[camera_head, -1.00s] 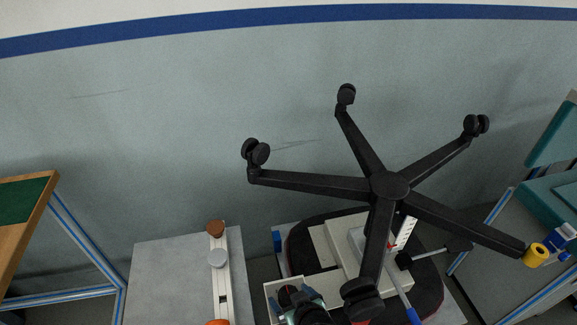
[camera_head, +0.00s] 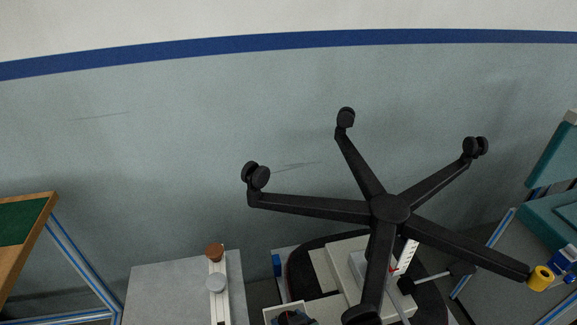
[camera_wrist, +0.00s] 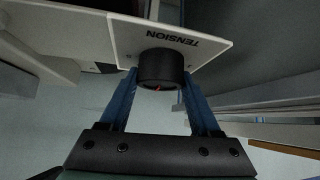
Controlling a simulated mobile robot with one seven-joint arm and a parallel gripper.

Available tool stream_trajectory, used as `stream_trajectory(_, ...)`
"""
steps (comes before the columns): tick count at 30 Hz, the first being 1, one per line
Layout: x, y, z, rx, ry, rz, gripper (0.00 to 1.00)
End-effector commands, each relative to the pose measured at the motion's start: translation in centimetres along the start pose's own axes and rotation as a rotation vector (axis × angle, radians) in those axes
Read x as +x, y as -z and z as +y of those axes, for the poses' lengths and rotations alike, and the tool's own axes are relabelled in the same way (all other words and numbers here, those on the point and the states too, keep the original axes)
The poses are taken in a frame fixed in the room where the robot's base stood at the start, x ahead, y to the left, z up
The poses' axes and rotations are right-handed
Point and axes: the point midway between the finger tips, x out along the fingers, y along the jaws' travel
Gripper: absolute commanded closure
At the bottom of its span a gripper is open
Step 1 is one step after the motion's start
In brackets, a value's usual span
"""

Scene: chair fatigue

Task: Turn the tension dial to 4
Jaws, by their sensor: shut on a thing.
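The tension dial (camera_wrist: 160,66) is a round black knob under a white plate (camera_wrist: 205,48) lettered TENSION, which appears upside down in the wrist view. A small orange-red mark shows on the knob's lower face. My gripper (camera_wrist: 160,80) has its two blue fingers on either side of the dial and is shut on it. The dial's numbers cannot be read. The upturned chair (camera_head: 390,208) has a black five-armed base.
A white scale with a red pointer (camera_head: 404,256) stands by the chair's column. A grey table (camera_head: 165,290) with a white rail of knobs (camera_head: 220,305) is at left. A green-topped wooden board (camera_head: 22,220) stands far left.

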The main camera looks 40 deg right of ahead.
Motion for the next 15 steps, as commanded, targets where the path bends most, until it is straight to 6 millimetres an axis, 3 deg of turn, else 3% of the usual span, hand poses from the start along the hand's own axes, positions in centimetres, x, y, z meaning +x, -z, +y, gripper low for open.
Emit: stream_trajectory(15,-0.25,0.17,-0.09,0.067,-0.070,-0.002,0.92)
